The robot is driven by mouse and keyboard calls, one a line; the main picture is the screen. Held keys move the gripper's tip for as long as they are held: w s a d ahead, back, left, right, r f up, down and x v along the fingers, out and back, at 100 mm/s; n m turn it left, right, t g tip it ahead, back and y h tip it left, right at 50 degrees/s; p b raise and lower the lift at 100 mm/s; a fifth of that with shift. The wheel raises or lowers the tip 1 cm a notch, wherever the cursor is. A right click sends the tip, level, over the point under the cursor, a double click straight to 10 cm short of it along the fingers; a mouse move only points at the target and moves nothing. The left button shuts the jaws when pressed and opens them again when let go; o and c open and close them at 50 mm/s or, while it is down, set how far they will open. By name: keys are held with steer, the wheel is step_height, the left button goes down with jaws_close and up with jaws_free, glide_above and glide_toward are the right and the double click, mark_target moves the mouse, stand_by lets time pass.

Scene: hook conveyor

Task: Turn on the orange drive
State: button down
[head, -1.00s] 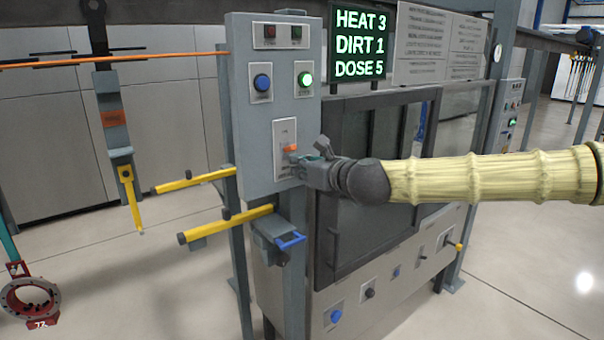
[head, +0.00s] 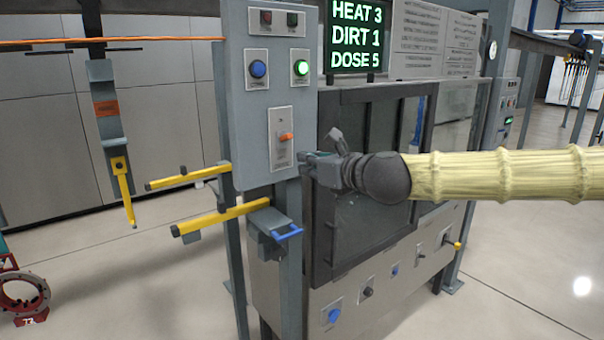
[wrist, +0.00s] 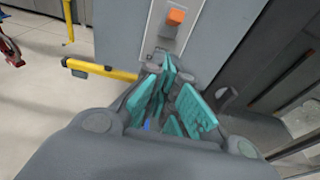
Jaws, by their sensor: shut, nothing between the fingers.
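The orange drive switch (head: 286,137) is a small orange lever on a light plate (head: 280,158), low on the grey control panel (head: 245,130). It also shows in the wrist view as an orange block (wrist: 175,17) at the top, beyond the fingers. My gripper (head: 304,159) is just right of and below the lever, near the panel's lower right edge, and apart from the lever. In the wrist view its teal finger pads (wrist: 178,100) hold nothing. The gripper is shut and empty. The lever's exact tilt is hard to tell.
Above the switch are a blue button (head: 258,69) and a lit green button (head: 301,68). Yellow bars (head: 220,217) stick out at the left, with a blue handle (head: 288,235) below the panel. A dark-framed glass cabinet (head: 375,180) stands behind my gripper.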

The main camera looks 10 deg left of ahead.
steer(key=shift+s+d+r+b, duration=0.35)
steer(key=shift+s+d+r, duration=0.45)
steer(key=shift+r, duration=0.25)
steer(key=shift+s+d+r+b, duration=0.3)
steer(key=shift+s+d+r, duration=0.45)
steer(key=shift+r, duration=0.25)
